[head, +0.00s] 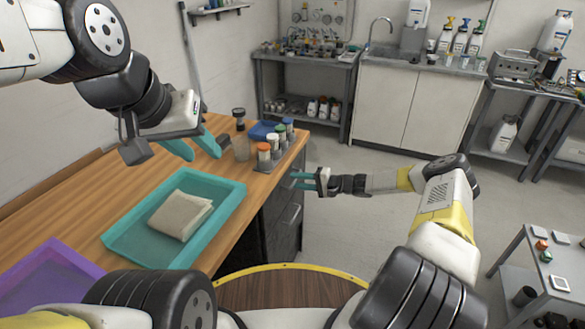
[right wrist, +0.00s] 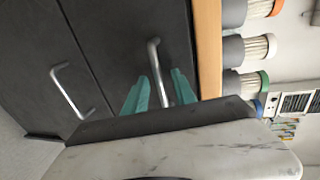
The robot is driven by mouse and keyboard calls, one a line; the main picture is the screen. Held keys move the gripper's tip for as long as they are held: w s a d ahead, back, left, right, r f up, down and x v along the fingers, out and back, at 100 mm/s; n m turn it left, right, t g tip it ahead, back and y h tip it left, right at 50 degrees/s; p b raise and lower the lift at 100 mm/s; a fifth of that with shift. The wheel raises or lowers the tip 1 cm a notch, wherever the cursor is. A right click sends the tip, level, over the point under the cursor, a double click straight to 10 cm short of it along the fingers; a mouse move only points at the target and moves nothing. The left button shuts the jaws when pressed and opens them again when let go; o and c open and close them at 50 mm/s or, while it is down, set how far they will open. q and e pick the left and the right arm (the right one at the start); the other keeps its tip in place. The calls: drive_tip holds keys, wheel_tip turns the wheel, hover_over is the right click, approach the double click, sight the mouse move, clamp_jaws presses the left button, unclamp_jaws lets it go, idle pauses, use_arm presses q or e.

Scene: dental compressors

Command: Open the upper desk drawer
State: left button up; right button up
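The dark desk drawers (head: 285,232) are under the wooden desk top's right end. In the right wrist view, turned sideways, the upper drawer front (right wrist: 125,35) lies beside the wood edge and appears closed. Its metal bar handle (right wrist: 153,58) runs between the two teal fingers of my right gripper (right wrist: 159,76). The fingers are apart, one on each side of the handle; contact cannot be told. The lower drawer handle (right wrist: 70,92) is further left. In the head view my right gripper (head: 298,181) is at the drawer side. My left gripper (head: 203,153) is open and empty above the desk.
On the desk (head: 130,184) are a teal tray (head: 117,240) with a folded cloth (head: 180,214), a purple tray (head: 50,270), and several jars near the right edge. A side table (head: 530,270) stands at lower right. Open floor (head: 345,222) lies right of the drawers.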

drive_tip(key=shift+x, duration=0.9)
clamp_jaws()
drive_tip(key=shift+r, duration=0.1)
idle(0.7)
